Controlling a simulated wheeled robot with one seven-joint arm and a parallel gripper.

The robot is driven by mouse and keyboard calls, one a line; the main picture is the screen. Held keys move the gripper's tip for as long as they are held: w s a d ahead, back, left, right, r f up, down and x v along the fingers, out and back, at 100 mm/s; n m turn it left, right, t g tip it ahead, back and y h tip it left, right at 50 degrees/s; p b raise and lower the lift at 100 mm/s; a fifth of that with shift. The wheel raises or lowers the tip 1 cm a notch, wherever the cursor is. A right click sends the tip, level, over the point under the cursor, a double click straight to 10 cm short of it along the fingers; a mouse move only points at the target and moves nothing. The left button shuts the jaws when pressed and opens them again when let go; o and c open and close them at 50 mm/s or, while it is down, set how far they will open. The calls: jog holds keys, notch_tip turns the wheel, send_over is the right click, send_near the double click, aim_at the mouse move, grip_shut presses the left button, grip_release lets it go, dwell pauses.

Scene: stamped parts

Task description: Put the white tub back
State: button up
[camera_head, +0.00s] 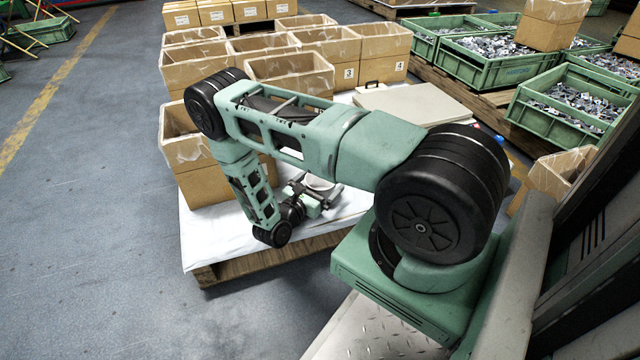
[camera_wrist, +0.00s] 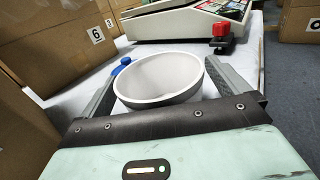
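The white tub (camera_wrist: 160,80) is a round open bowl and looks empty in the wrist view. It sits between the two fingers of my gripper (camera_wrist: 165,76), its rim close to both of them. I cannot tell whether the fingers press on it or only stand either side. In the head view the tub (camera_head: 318,183) shows as a small pale shape at my gripper (camera_head: 322,194), above the white-covered pallet (camera_head: 213,238). Its underside is hidden, so I cannot tell whether it rests on the sheet.
Cardboard boxes (camera_head: 190,66) stand behind and left of my arm; a box marked 6 (camera_wrist: 85,35) is close on the left. A pale device (camera_wrist: 185,22), a red-topped part (camera_wrist: 221,32) and a blue part (camera_wrist: 122,65) lie beyond the tub. Green crates (camera_head: 487,60) stand right.

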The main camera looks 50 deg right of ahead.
jog(key=shift+a+r, duration=0.2)
jog(key=a+p, duration=0.5)
jog(key=a, duration=0.5)
jog(key=shift+s+a, duration=0.15)
jog(key=shift+s, duration=0.05)
jog(key=shift+a+p, duration=0.35)
jog(key=shift+a, duration=0.3)
jog(key=s+a+r+m+g+y, duration=0.2)
jog(key=a+r+m+y, duration=0.25)
jog(key=a+r, duration=0.45)
jog(key=s+a+r+m+g+y, duration=0.25)
jog(key=a+r+y, duration=0.25)
jog(key=a+r, duration=0.45)
jog(key=s+a+r+m+t+y, duration=0.2)
jog(key=s+a+r+y, duration=0.2)
jog(key=r, duration=0.4)
jog(key=s+a+r+m+t+y, duration=0.1)
jog(key=s+a+r+t+y, duration=0.1)
jog(key=s+a+r+y, duration=0.3)
jog(key=s+a+r, duration=0.1)
jog(key=s+r, duration=0.2)
jog(key=shift+r+m, duration=0.2)
jog(key=shift+m, duration=0.2)
jog(key=shift+s, duration=0.1)
